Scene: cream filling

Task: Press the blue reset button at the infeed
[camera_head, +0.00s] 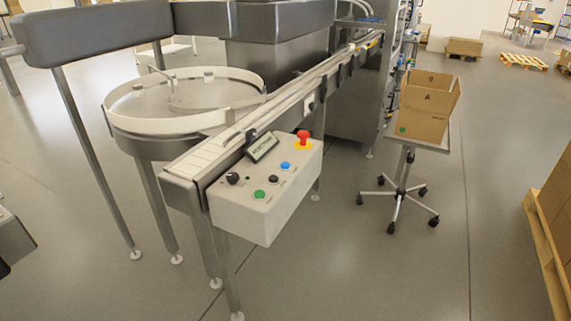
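The blue reset button (285,165) is on the sloping top of a white control box (283,208) at the near end of the conveyor (215,152). A black button (273,179) and a green button (259,194) lie in line with it, toward the lower left. A red mushroom button (303,140) on a yellow base is above and to the right of it. A black knob (233,178) is at the box's left. The blue button is unobstructed in this view. Neither of my grippers can be made out.
A small display (262,147) stands behind the buttons. A round turntable (185,98) is left of the conveyor. An open carton (424,115) sits on a wheeled stand (400,185) at right. Stacked cartons on a pallet (545,245) edge the right side. Floor (350,270) before the box is clear.

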